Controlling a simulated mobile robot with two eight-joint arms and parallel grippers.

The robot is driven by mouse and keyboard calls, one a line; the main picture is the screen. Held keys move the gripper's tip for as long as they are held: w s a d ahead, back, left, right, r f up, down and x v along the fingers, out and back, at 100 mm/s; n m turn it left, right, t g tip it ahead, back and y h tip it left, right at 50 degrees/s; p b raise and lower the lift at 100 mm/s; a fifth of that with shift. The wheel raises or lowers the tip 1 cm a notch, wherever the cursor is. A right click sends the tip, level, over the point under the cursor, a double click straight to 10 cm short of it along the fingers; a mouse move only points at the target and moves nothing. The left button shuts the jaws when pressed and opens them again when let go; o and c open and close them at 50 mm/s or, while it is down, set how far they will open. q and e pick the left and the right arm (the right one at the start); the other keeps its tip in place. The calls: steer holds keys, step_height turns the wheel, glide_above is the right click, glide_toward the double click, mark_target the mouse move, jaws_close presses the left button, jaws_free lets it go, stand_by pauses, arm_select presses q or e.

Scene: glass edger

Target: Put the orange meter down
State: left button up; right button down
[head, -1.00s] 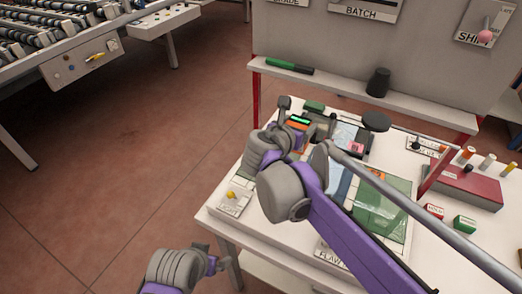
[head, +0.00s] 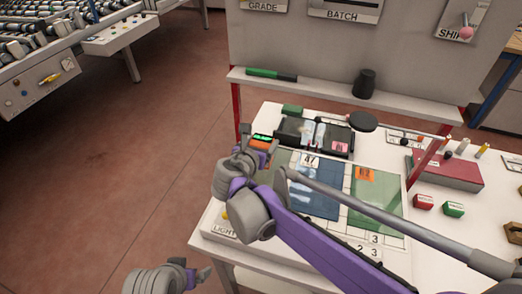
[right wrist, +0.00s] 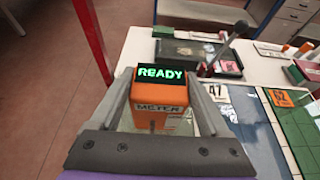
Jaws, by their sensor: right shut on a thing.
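The orange meter (right wrist: 158,112) fills the middle of the right wrist view. In the head view the meter (head: 260,143) shows small in my right gripper (head: 257,149), over the left side of the white table (head: 285,250). I cannot tell whether its base touches anything. My left gripper (head: 192,268) is open and empty at the bottom, over the floor off the table's left side.
A blue pane (head: 316,200) and green pane (head: 378,203) lie right of my right gripper. A black tray (head: 315,136) stands behind them. A shelf (head: 330,91) on red posts holds a green marker (head: 270,74) and dark cup (head: 364,84). A red box (head: 447,171) stands right.

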steer(key=shift+f, duration=1.45)
steer(key=shift+f, duration=0.2)
jaws_free()
steer(key=shift+r, duration=0.2)
steer(key=shift+s+a+r, duration=0.15)
steer(key=shift+s, duration=0.1)
steer(key=v, duration=1.1)
steer(key=shift+s, duration=0.25)
steer(key=shift+r, duration=0.1)
